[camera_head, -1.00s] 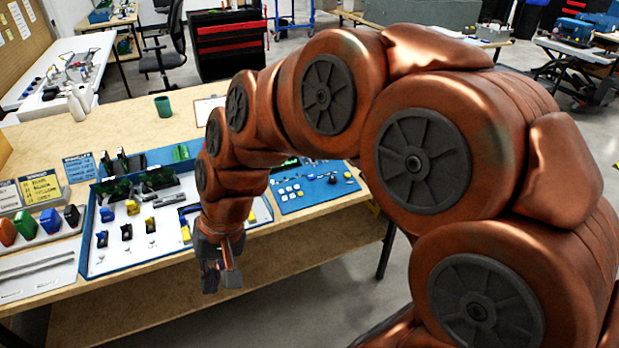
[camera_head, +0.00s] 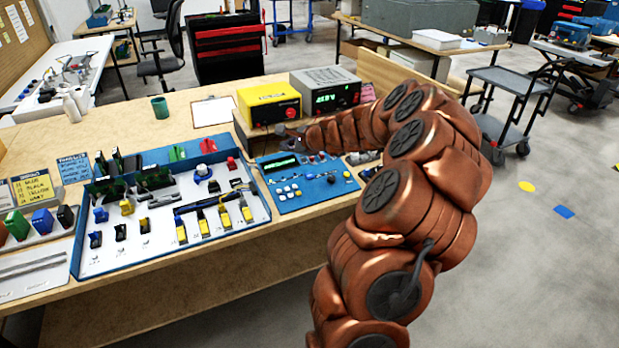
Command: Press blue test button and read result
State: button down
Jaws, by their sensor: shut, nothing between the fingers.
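A blue panel (camera_head: 318,190) lies at the right end of the bench, with a dark, green-lit display strip (camera_head: 282,163) and several small white, blue and yellow parts on it. I cannot tell which part is the blue test button. The digits are too small to read surely. My gripper (camera_head: 285,131) is shut and empty, in front of the yellow instrument and above the panel's back edge. I cannot tell whether it touches anything.
A blue-rimmed tray (camera_head: 118,262) with connectors and tools lies left of the panel. A clipboard (camera_head: 212,111) and green cup (camera_head: 160,107) lie farther back. A grey cart (camera_head: 508,85) stands right of the bench. The floor at right is mostly clear.

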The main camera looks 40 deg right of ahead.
jog(key=s+d+f+m+h, duration=0.2)
jog(key=d+f+m, duration=0.1)
jog(key=d, duration=0.5)
jog(key=shift+s+f, duration=0.15)
jog(key=shift+s, duration=0.2)
jog(key=shift+d+f, duration=0.1)
jog(key=shift+f, duration=0.05)
jog(key=b, duration=0.7)
send_over(309, 176)
jog(key=s, duration=0.2)
jog(key=f, duration=0.6)
jog(key=shift+w+f, duration=0.2)
jog(key=shift+f, duration=0.15)
jog(key=shift+w+f, duration=0.2)
jog(key=shift+f, duration=0.65)
jog(key=shift+f, duration=0.4)
